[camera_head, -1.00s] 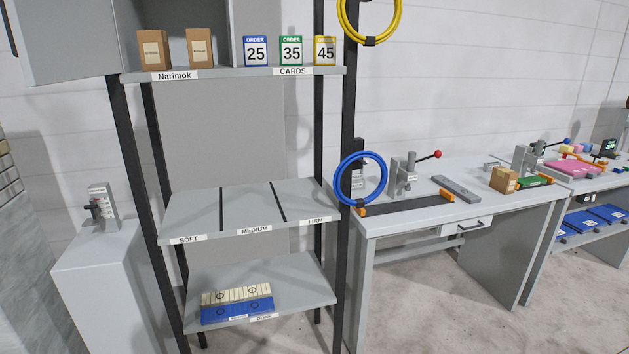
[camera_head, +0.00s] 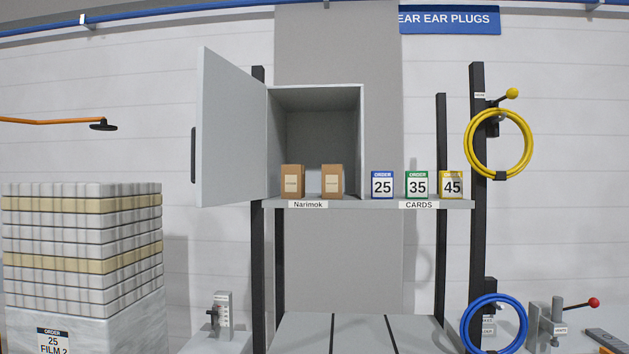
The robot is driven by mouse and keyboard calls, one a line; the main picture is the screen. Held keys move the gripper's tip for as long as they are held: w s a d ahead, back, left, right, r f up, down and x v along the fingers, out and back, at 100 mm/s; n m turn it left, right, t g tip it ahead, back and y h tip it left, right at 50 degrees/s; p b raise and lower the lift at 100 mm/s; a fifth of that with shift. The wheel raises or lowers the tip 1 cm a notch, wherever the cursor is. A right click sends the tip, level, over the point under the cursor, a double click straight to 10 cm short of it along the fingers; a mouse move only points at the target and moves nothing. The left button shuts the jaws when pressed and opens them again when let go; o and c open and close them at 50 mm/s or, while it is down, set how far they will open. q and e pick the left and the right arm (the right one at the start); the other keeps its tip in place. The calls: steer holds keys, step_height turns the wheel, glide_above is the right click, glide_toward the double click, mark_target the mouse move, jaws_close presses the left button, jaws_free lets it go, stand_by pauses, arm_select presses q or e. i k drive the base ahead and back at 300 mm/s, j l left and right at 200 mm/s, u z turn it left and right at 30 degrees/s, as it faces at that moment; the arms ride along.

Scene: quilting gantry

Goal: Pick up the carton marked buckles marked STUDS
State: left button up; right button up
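Two brown cartons stand upright side by side on the upper shelf, in front of an open grey cabinet. The left carton (camera_head: 292,182) and the right carton (camera_head: 332,181) each carry a pale label. The print on both labels is too small to read, so I cannot tell which one is marked STUDS. A shelf-edge label reading "Narimok" (camera_head: 308,204) sits below them. Neither of my grippers shows in the head view.
The cabinet door (camera_head: 233,130) stands open to the left of the cartons. Order cards 25 (camera_head: 382,185), 35 (camera_head: 417,185) and 45 (camera_head: 451,185) stand to their right. Dark posts (camera_head: 477,240) frame the rack. A yellow hose coil (camera_head: 499,144) hangs at right; a wrapped stack (camera_head: 82,250) stands at left.

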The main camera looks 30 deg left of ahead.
mark_target(293, 176)
steer(key=i+j, duration=0.1)
steer(key=j, duration=0.4)
steer(key=i+j, duration=0.15)
steer(key=j, duration=0.3)
steer(key=i+j, duration=0.1)
steer(key=j, duration=0.4)
steer(key=i+j, duration=0.15)
steer(key=j, duration=0.35)
steer(key=i+j, duration=0.1)
steer(key=j, duration=0.35)
steer(key=i+j, duration=0.1)
steer(key=j, duration=0.4)
steer(key=i+j, duration=0.15)
steer(key=j, duration=0.35)
steer(key=l, duration=0.4)
steer(key=i+z, duration=0.05)
